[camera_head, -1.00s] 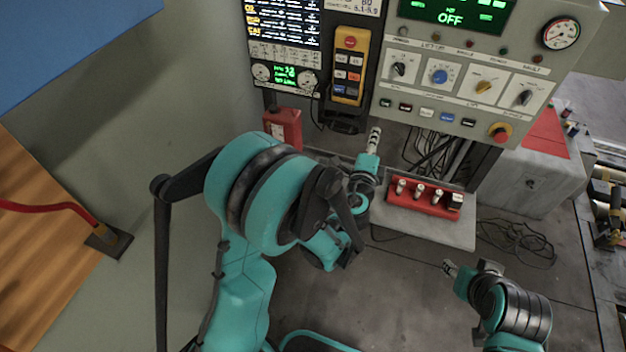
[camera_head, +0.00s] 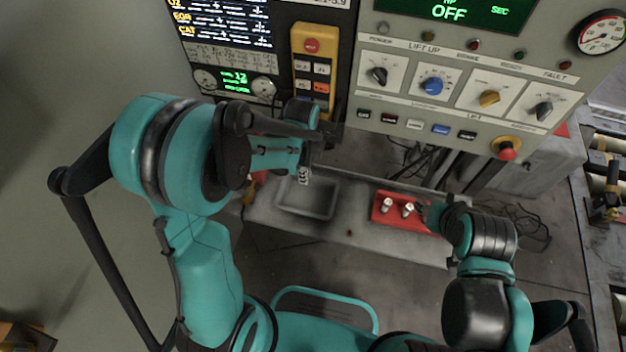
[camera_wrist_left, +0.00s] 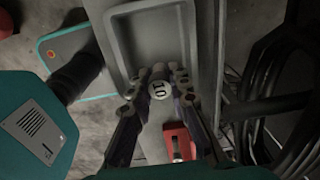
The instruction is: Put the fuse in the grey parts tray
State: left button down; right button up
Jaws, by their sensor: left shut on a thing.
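The fuse (camera_wrist_left: 159,89) shows its pale round end, marked 10, between the fingertips of my left gripper (camera_wrist_left: 160,84) in the left wrist view. In the left wrist view the tray's rim (camera_wrist_left: 113,44) surrounds an empty floor, and the fuse appears at the tray's lower edge. Its height above the tray is hard to tell. My right gripper (camera_head: 430,213) is at the right end of the red fuse block (camera_head: 397,218); its fingers are unclear.
The red block holds two visible pale fuses; its right end is hidden by my right gripper. Tray and block are on a grey bench (camera_head: 352,232). The control panel (camera_head: 455,85) with knobs rises behind. Cables (camera_head: 425,165) hang below it.

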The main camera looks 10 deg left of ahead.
pick_arm(q)
jog(key=shift+s+d+f, duration=0.25)
jog(key=shift+d+f, duration=0.05)
jog(key=shift+d, duration=0.1)
notch_tip(320, 180, down, 9)
jog(key=b, duration=0.4)
jog(key=shift+f, duration=0.1)
jog(key=c, duration=1.4)
grip_release()
